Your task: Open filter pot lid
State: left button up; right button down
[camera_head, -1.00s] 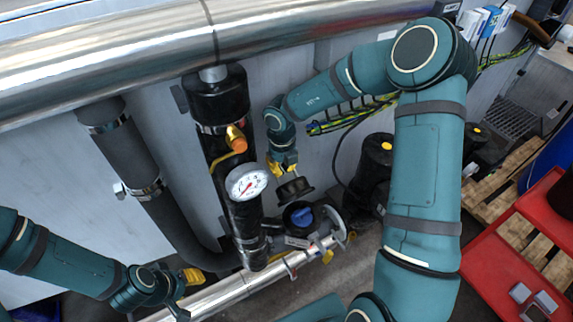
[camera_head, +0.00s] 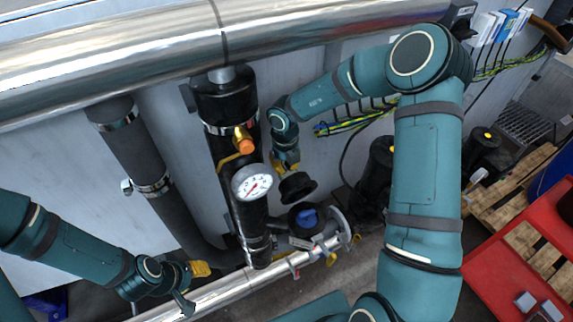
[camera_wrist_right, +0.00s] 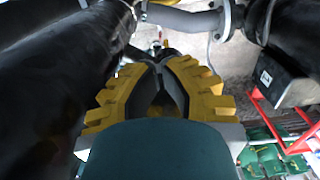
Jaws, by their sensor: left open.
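The filter pot (camera_head: 318,214) is a dark round body with a blue part (camera_head: 308,216) on it, in the lower middle of the head view beside the gauge pipe. A round black disc that looks like the lid (camera_head: 297,187) shows tilted above the pot, apart from the blue part. My right gripper (camera_head: 285,168) points down just above this disc. The right wrist view shows its yellow fingers (camera_wrist_right: 165,62) with tips close together and something dark between them; a grip is unclear. My left gripper (camera_head: 192,284) is open and empty at lower left, near the silver pipe.
A thick silver pipe (camera_head: 110,60) crosses the top. The black pipe with a white dial gauge (camera_head: 252,182) stands left of my right gripper. Black pumps (camera_head: 378,165) and yellow-green cables (camera_head: 350,122) lie to the right. A red cart (camera_head: 500,255) stands at far right.

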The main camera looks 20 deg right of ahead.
jog(key=shift+w+f, duration=0.2)
jog(key=shift+w, duration=0.15)
dwell(0.4)
notch_tip(320, 180, up, 8)
jog(key=shift+f, duration=0.25)
